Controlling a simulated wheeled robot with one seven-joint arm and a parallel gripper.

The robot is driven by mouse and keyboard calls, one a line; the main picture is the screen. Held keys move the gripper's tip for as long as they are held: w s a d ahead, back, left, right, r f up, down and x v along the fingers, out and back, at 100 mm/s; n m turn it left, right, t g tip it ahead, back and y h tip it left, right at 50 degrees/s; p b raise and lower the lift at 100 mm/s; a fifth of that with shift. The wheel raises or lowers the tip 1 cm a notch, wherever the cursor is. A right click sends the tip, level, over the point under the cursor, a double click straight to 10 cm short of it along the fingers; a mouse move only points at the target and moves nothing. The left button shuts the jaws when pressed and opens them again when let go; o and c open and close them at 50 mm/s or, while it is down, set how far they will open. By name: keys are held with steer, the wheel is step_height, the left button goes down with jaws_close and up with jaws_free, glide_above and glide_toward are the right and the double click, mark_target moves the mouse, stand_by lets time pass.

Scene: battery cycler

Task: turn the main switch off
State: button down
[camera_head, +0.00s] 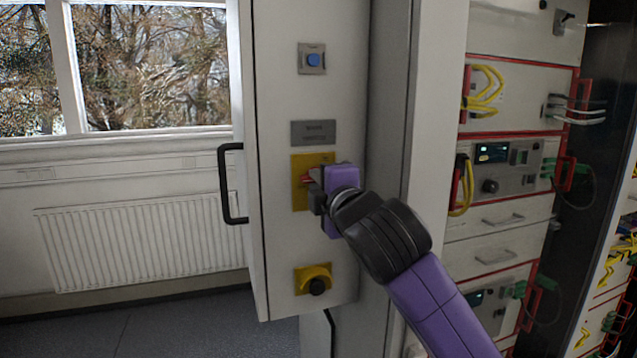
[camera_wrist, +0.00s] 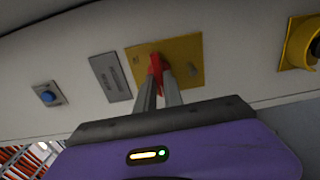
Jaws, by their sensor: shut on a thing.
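The main switch is a red handle (camera_wrist: 156,66) on a yellow plate (camera_head: 299,195) on the light cabinet door panel (camera_head: 275,110). In the head view only a small red part of the handle shows left of my gripper (camera_head: 312,183); the rest is hidden behind the gripper. The yellow plate (camera_wrist: 198,52) also shows in the wrist view. There my gripper (camera_wrist: 160,80) reaches up to the plate, with its two fingers close together on the red handle. The exact turn angle of the handle is hard to tell.
A blue button (camera_head: 314,60) and a grey label plate (camera_head: 313,133) are above the switch. A black knob on a yellow base (camera_head: 314,279) is below. A black door handle (camera_head: 226,184) sticks out at left. Racks with cables (camera_head: 500,150) stand at right.

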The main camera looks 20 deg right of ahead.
steer(key=c, duration=1.5)
jaws_free()
steer(key=shift+o, duration=0.2)
steer(key=s+b, duration=0.2)
steer(key=s, duration=0.5)
steer(key=shift+s, duration=0.4)
